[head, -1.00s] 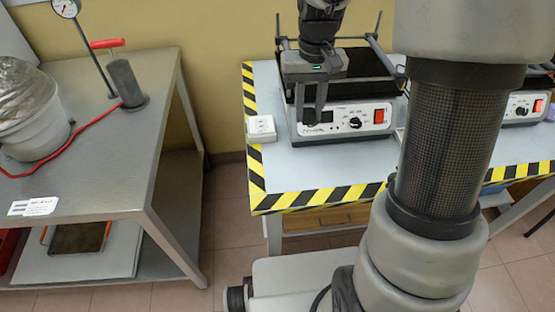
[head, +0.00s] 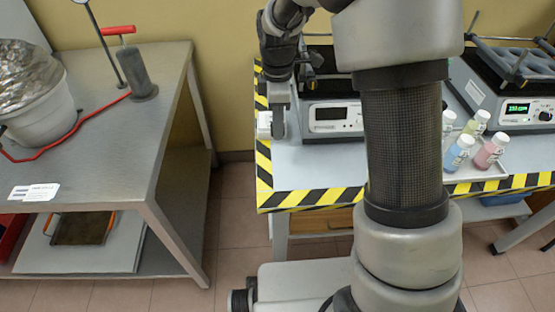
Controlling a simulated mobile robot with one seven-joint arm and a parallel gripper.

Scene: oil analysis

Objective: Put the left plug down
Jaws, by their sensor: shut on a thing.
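My gripper (head: 278,124) points down at the left end of the striped bench, in front of the left device's left side. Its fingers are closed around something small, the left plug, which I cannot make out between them. A white socket block (head: 264,125) sits on the bench right by the fingertips, partly covered by them. I cannot tell whether the plug touches the block or the bench.
The left device (head: 331,117) stands just right of my gripper. A second device (head: 518,108) has a lit green display. A steel table (head: 150,120) is at left, across a floor gap.

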